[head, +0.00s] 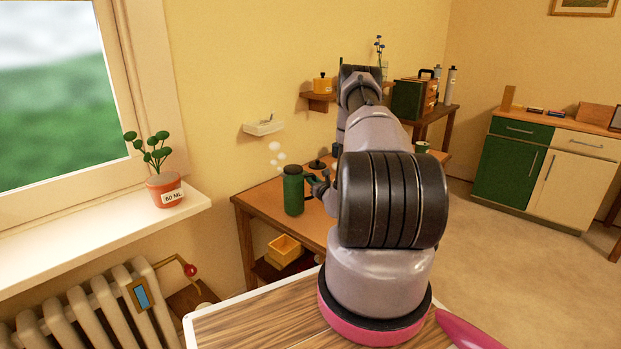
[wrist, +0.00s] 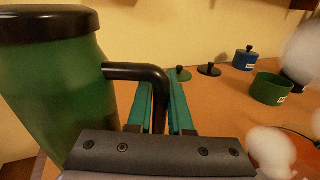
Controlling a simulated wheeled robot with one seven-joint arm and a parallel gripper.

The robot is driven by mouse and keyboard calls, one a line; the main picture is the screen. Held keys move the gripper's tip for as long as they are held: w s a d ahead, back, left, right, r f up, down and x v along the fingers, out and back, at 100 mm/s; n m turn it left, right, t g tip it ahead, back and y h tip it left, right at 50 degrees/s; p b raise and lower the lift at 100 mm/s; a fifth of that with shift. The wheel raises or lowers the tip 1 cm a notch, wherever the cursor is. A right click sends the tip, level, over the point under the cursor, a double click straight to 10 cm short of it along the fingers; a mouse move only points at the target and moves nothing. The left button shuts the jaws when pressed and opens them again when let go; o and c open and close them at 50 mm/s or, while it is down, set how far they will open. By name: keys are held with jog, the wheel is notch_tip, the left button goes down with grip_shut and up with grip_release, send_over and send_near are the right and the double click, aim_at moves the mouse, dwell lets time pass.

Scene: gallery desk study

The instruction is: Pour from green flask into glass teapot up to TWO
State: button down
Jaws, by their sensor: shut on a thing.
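The green flask (head: 293,192), with a black top and a black side handle, stands upright at the desk's left part in the head view. I cannot tell whether its base touches the desk. It fills the left of the wrist view (wrist: 55,95). My gripper (wrist: 160,108) is shut on the flask's black handle, with one teal finger on each side. In the head view my gripper (head: 318,184) is just right of the flask, partly hidden by my arm. I cannot make out the glass teapot in either view.
The desk (head: 262,200) also bears a green pot (wrist: 268,90), a blue lidded pot (wrist: 244,60), a green lid (wrist: 181,75) and a black lid (wrist: 209,70). White puffs float near the flask. A small wall shelf (head: 263,128) is behind; a potted plant (head: 166,190) stands on the sill.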

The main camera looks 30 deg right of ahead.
jog(key=shift+f, duration=0.55)
dwell(0.4)
jog(key=c, duration=0.8)
grip_release()
jog(key=shift+o, duration=0.2)
jog(key=s, duration=0.8)
jog(key=shift+a, duration=0.15)
